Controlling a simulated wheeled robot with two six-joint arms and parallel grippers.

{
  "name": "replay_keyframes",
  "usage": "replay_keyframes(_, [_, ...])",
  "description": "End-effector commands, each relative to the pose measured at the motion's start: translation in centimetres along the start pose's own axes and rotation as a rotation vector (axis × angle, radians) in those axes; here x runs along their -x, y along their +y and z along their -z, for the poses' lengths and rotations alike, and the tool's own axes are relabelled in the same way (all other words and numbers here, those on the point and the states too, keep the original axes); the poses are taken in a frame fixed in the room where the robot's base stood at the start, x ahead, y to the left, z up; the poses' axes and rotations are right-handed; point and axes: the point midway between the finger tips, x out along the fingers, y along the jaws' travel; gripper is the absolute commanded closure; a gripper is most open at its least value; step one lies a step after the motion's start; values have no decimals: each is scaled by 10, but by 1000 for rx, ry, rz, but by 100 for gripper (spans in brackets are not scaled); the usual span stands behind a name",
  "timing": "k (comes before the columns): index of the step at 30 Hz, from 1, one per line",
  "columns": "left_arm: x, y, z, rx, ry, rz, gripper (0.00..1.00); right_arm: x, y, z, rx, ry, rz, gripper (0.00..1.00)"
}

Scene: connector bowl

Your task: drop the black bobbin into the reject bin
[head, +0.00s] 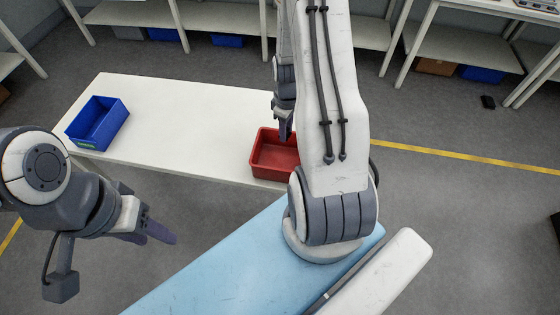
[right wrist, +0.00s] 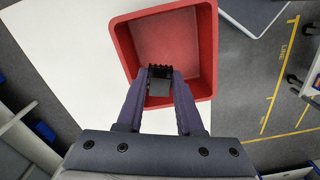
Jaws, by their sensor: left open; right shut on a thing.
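The black bobbin (right wrist: 159,86) is held between the two fingertips of my right gripper (right wrist: 160,76) in the right wrist view. In that view it overlaps the inside of the red bin (right wrist: 209,50), which I take as the reject bin. The bin's visible floor is bare. My left gripper (head: 160,232) is open and empty, off the white table's near side.
A blue bin (head: 98,123) stands at the left end of the white table (head: 190,120). The table top between the two bins is clear. Shelves with blue boxes (head: 228,41) stand along the back, away from the table.

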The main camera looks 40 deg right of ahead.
Motion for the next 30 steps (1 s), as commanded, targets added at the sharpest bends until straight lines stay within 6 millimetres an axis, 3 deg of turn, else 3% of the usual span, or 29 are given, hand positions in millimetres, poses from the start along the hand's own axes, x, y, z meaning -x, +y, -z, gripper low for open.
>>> replay_keyframes(7, [-1, 0, 0, 0, 0, 0, 50, -1, -1, 1, 3, 0, 0, 100])
replay_keyframes(8, [-1, 0, 0, 0, 0, 0, 50, -1, -1, 2, 3, 0, 0, 60])
replay_keyframes(10, [-1, 0, 0, 0, 0, 0, 50, -1, -1, 2, 4, 0, 0, 34])
replay_keyframes(11, [-1, 0, 0, 0, 0, 0, 50, -1, -1, 2, 4, 0, 0, 29])
replay_keyframes(23, [-2, 0, 0, 0, 0, 0, 50, 4, 0, 2, 3, 1, -1, 29])
replay_keyframes(30, [-11, -1, 0, 0, 0, 0, 50, 42, 1, 3, 3, 5, -6, 29])
